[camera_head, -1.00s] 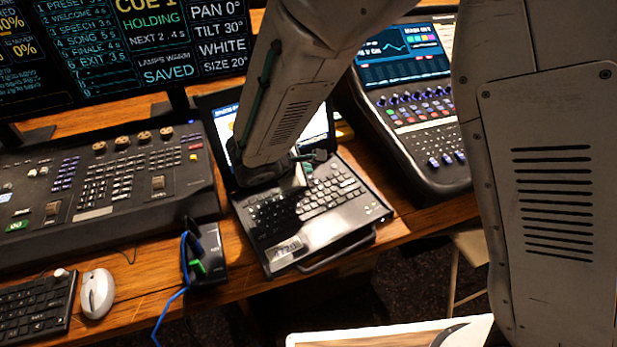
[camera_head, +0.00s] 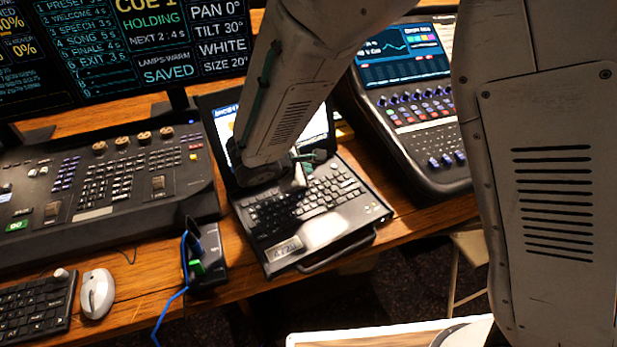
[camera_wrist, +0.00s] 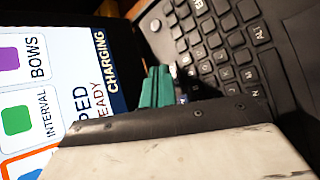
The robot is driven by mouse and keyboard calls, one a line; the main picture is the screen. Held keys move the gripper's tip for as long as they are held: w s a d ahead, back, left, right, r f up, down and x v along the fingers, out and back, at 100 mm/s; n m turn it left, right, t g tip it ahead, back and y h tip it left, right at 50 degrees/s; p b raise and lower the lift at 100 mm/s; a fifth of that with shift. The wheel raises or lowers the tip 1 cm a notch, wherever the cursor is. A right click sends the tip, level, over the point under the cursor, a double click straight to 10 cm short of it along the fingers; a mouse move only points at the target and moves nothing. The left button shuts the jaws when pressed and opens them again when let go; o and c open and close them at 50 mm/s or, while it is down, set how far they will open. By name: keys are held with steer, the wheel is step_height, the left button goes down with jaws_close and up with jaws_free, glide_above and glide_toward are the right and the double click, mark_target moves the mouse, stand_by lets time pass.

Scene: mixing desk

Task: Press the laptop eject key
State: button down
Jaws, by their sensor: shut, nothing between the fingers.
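The laptop (camera_head: 318,232) stands open on the wooden desk, with black keys and a lit screen. Its keyboard also shows in the wrist view (camera_wrist: 232,40), beside the screen (camera_wrist: 70,85), which reads "CHARGING". My gripper (camera_wrist: 155,86) has green fingers, closed together with nothing between them. They are over the strip between the screen and the upper keys. In the head view, my forearm covers part of the screen and the far left of the keyboard. I cannot make out the eject key or tell whether the fingertips touch a key.
A lighting console (camera_head: 100,180) stands left of the laptop and a mixing console (camera_head: 415,120) to its right. A small black box (camera_head: 207,255) with a blue cable, a mouse (camera_head: 97,293) and a keyboard (camera_head: 35,305) are at the front left.

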steer(key=shift+f, duration=0.15)
steer(key=shift+f, duration=0.3)
steer(key=shift+f, duration=0.3)
stand_by(0.5)
steer(key=shift+r, duration=0.75)
steer(key=shift+r, duration=0.15)
steer(key=shift+r, duration=2.4)
steer(key=shift+a, duration=0.1)
